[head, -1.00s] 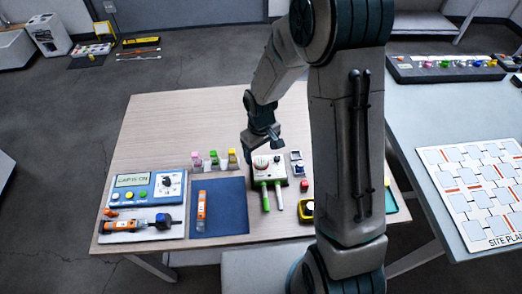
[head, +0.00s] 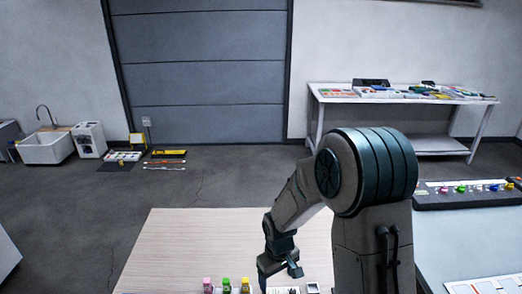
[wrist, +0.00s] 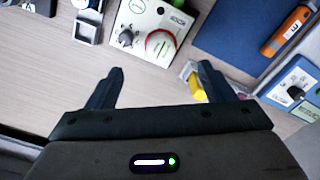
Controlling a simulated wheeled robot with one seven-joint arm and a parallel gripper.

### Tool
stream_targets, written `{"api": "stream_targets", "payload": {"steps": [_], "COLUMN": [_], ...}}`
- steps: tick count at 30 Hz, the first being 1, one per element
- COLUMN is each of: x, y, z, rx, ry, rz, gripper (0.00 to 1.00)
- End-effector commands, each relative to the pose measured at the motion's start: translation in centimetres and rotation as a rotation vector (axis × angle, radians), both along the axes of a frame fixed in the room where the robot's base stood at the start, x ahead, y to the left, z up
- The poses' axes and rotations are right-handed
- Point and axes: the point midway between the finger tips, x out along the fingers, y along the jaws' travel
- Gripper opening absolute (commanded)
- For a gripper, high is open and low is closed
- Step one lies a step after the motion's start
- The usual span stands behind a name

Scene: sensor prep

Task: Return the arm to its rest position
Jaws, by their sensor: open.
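My arm rises at the right of the head view and bends down to the left. My gripper (head: 280,270) hangs over the wooden table (head: 190,240). In the wrist view my gripper (wrist: 161,72) has its two dark fingers wide apart with nothing between them. A white device (wrist: 152,22) with a black knob and a red-ringed dial lies on the table beyond the fingertips. A small yellow item (wrist: 195,86) shows beside the right finger, partly hidden by it.
A blue mat (wrist: 232,35) bears an orange tool (wrist: 288,32), near a box with a dial (wrist: 292,88). Small pink, green and yellow items (head: 227,286) stand at the head view's lower edge. A grey table (head: 465,245) is at right.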

Motion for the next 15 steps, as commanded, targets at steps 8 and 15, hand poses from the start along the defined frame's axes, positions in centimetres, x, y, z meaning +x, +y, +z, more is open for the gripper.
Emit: {"api": "stream_targets", "payload": {"steps": [8,15], "x": [-2.0,-5.9], "y": [-3.0,-5.7], "z": [7.5,13.8], "rx": [-0.021,-0.018], "ry": [-0.077,-0.148], "rz": [-0.117,-0.247], "gripper": [0.75,0.75]}}
